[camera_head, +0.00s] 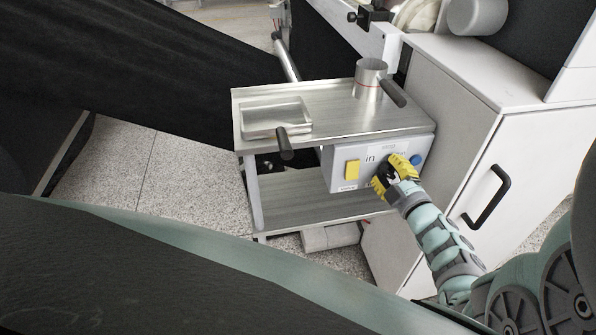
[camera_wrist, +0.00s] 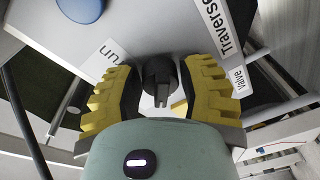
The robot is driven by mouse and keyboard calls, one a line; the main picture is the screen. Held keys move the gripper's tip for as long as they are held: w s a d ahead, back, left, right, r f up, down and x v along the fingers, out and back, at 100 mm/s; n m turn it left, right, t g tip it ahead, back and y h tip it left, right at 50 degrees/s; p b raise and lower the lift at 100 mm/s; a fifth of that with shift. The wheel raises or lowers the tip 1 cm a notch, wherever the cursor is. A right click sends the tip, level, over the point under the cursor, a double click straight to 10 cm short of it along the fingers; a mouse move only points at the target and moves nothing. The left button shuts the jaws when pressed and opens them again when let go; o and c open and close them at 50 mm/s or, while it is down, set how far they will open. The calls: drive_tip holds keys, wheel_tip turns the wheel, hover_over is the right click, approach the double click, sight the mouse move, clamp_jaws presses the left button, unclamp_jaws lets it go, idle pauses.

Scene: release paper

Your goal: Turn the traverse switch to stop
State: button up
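The traverse switch is a black rotary knob (camera_wrist: 159,76) on the grey control box. Labels reading "Traverse" (camera_wrist: 222,25) and "run" (camera_wrist: 107,54) are beside it in the wrist view. My gripper (camera_wrist: 161,70) has its two yellow fingers spread either side of the knob, with a small gap visible on each side. In the head view my gripper (camera_head: 390,174) is at the right part of the box front (camera_head: 346,157) and hides most of the knob.
A yellow switch or panel (camera_head: 352,170) is left on the box, and a blue button (camera_head: 417,160) is at its right. A metal tray (camera_head: 276,119) and a cup (camera_head: 369,76) stand on the shelf above. A white cabinet (camera_head: 440,150) stands close to the right.

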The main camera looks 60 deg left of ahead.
clamp_jaws()
drive_tip(key=shift+r, duration=0.1)
drive_tip(key=m+p, duration=0.2)
drive_tip(key=m, duration=0.1)
drive_tip(key=shift+r+m, duration=0.1)
drive_tip(key=shift+m, duration=0.2)
drive_tip(key=m, duration=0.2)
drive_tip(key=m+p, duration=0.1)
drive_tip(key=m, duration=0.1)
drive_tip(key=m+t+p, duration=0.1)
drive_tip(key=m, duration=0.1)
drive_tip(key=shift+d+f+m, duration=0.1)
drive_tip(key=shift+f+m, duration=0.15)
drive_tip(key=shift+m, duration=0.05)
drive_tip(key=shift+y, duration=0.3)
drive_tip(key=o, duration=0.5)
unclamp_jaws()
drive_tip(key=shift+o, duration=0.2)
